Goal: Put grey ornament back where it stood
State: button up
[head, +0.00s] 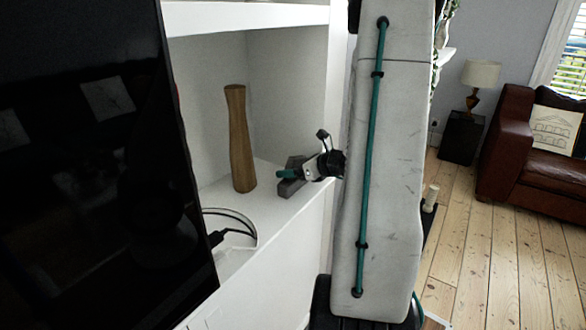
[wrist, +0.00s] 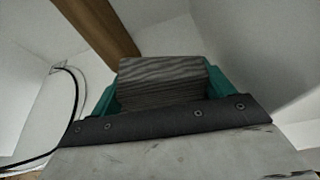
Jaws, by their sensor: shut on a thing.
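The grey ornament (head: 291,184) is a small grey block with a streaked, wood-like grain. In the head view it is at the white shelf, right of the tall wooden vase, partly hidden by my gripper (head: 287,174). In the wrist view the ornament (wrist: 162,82) sits between the green fingers of my gripper (wrist: 160,88), which is shut on it. Its lower end looks at or very near the shelf surface; I cannot tell whether it touches.
A tall brown wooden vase (head: 239,140) stands on the white shelf (head: 285,208), left of the ornament. A black screen (head: 90,160) is at the left. A black cable (head: 225,233) lies at a round hole in the shelf. White alcove walls (head: 285,90) stand close behind.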

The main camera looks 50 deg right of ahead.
jog(key=o, duration=1)
jog(key=shift+a+f, duration=0.1)
jog(key=shift+f, duration=0.05)
jog(key=shift+s+r, duration=0.25)
jog(key=shift+r, duration=0.05)
jog(key=v, duration=1.1)
jog(key=shift+s, duration=0.2)
